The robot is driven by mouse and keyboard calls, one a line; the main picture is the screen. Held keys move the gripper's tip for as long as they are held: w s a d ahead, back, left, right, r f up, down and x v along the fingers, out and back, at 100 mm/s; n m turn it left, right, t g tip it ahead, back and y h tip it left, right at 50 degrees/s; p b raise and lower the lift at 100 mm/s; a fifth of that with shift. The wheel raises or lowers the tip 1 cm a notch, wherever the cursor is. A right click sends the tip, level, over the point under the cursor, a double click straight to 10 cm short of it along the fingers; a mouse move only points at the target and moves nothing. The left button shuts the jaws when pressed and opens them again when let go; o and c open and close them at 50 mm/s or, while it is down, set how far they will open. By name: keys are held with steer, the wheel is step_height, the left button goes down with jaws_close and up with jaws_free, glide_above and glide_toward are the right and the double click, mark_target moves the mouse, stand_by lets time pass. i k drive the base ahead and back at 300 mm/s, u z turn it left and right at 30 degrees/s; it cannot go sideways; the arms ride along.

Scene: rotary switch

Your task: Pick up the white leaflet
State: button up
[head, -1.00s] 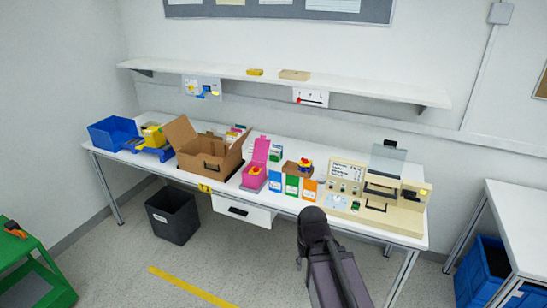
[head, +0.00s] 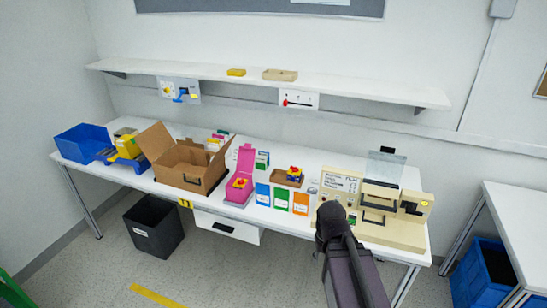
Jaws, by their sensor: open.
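I cannot clearly make out a white leaflet. Small pale packets (head: 221,138) stand at the back of the white bench behind the open cardboard box, but they are too small to tell apart. A dark part of my arm rises from the bottom right in front of the bench and hides part of the beige machine. My gripper's fingers do not show.
The white bench (head: 290,158) carries a blue bin (head: 83,143), an open cardboard box (head: 190,168), a pink box (head: 240,180), a small brown tray (head: 287,180) and a beige machine (head: 395,232). A shelf (head: 350,92) runs above. A black bin (head: 153,228) stands below.

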mark_target(259, 158)
steer(key=z, duration=0.05)
steer(key=i, duration=1.5)
steer(key=u, duration=0.5)
